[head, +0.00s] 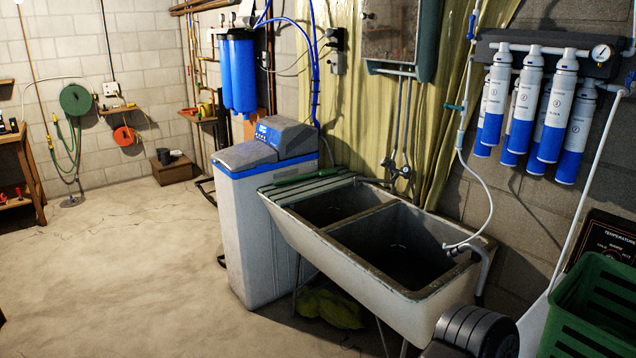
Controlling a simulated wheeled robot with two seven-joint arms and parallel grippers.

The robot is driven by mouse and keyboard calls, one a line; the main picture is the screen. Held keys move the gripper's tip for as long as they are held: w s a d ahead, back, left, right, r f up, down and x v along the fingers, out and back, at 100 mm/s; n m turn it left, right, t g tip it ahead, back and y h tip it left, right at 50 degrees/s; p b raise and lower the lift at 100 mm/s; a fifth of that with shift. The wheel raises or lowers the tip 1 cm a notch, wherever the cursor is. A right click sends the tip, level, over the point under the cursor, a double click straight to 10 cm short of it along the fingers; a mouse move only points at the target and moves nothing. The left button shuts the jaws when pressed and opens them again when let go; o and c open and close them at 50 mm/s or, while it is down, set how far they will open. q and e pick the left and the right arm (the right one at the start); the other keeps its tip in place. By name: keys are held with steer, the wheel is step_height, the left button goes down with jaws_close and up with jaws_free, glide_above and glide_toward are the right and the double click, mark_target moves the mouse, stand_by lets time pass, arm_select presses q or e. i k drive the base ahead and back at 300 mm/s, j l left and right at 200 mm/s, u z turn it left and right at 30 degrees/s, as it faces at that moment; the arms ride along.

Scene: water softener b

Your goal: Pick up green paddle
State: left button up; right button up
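A long, thin green object (305,178), which looks like the green paddle, lies flat on the ribbed left ledge of the double utility sink (440,292). It lies close to the softener's right side, at the back of the ledge. Neither of my grippers shows in the head view, so I cannot tell how far they are from it. A dark ribbed part, likely of my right arm, shows at the bottom edge, in front of the sink's near right end.
A blue-and-white water softener (262,235) stands left of the sink. A green crate (590,312) is at the right edge. A white hose (478,190) hangs over the sink's right end. Open concrete floor (110,260) lies to the left. A green cloth (328,307) lies under the sink.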

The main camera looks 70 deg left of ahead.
mark_target(331, 170)
steer(key=u, duration=2.25)
steer(key=z, duration=0.35)
steer(key=i+j+z, duration=0.4)
steer(key=j+z, duration=0.2)
steer(key=i+j+z, duration=0.1)
steer(key=j+z, duration=0.2)
steer(key=i+j, duration=0.1)
steer(key=j, duration=0.3)
steer(key=i+j, duration=0.15)
steer(key=j, duration=0.25)
steer(key=i+j+z, duration=0.1)
steer(key=j, duration=0.3)
